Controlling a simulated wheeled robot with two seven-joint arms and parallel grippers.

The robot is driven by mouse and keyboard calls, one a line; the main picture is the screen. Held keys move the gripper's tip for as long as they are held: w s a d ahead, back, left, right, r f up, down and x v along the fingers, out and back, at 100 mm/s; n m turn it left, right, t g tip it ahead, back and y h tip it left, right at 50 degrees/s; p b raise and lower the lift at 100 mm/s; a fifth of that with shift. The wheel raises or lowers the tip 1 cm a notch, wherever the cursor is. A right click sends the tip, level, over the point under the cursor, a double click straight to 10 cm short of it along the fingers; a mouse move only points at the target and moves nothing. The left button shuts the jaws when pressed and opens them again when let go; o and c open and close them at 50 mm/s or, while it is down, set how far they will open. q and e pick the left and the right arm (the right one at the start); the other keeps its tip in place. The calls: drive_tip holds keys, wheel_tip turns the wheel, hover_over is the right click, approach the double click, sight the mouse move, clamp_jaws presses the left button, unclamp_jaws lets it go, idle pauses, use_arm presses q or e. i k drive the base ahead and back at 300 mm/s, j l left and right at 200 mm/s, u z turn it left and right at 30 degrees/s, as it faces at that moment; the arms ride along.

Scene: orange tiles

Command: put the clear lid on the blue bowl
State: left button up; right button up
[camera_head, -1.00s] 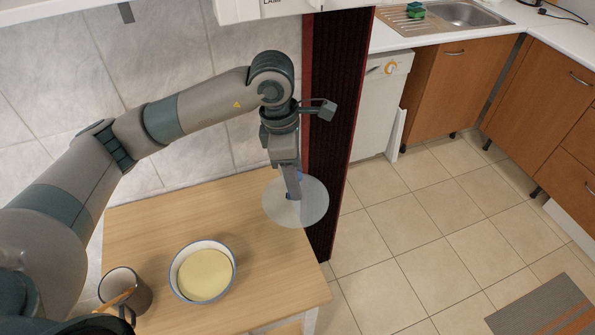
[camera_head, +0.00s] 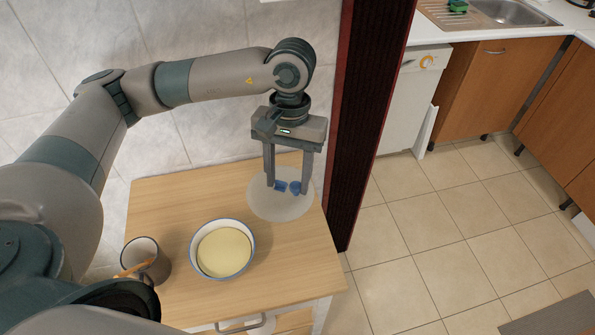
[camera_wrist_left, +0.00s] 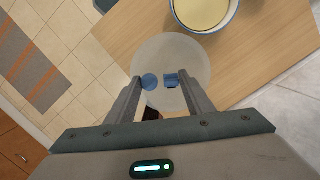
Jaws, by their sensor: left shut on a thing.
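The round clear lid (camera_head: 265,207) is held roughly level near the table's back right corner. The left wrist view shows the lid (camera_wrist_left: 185,52) below the fingertips (camera_wrist_left: 161,82). The blue-rimmed white bowl (camera_head: 222,223) stands upright on the table, left of and nearer than the lid, with a flat pale yellow filling. It also shows partly at the top of the wrist view (camera_wrist_left: 205,29). My right gripper is not in view.
The wooden table (camera_head: 185,200) has free room around the bowl. A grey mug (camera_head: 160,266) with a brown stick-like thing in it stands left of the bowl. A dark red-edged panel (camera_head: 368,120) rises just right of the table, close to the lid.

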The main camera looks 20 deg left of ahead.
sight(222, 248)
drive_tip(key=i+l, duration=0.15)
drive_tip(key=l, duration=0.15)
drive_tip(key=i+l, duration=0.15)
drive_tip(key=l, duration=0.2)
drive_tip(key=i+l, duration=0.2)
drive_tip(key=l+u, duration=0.1)
drive_tip(key=u, duration=1.4)
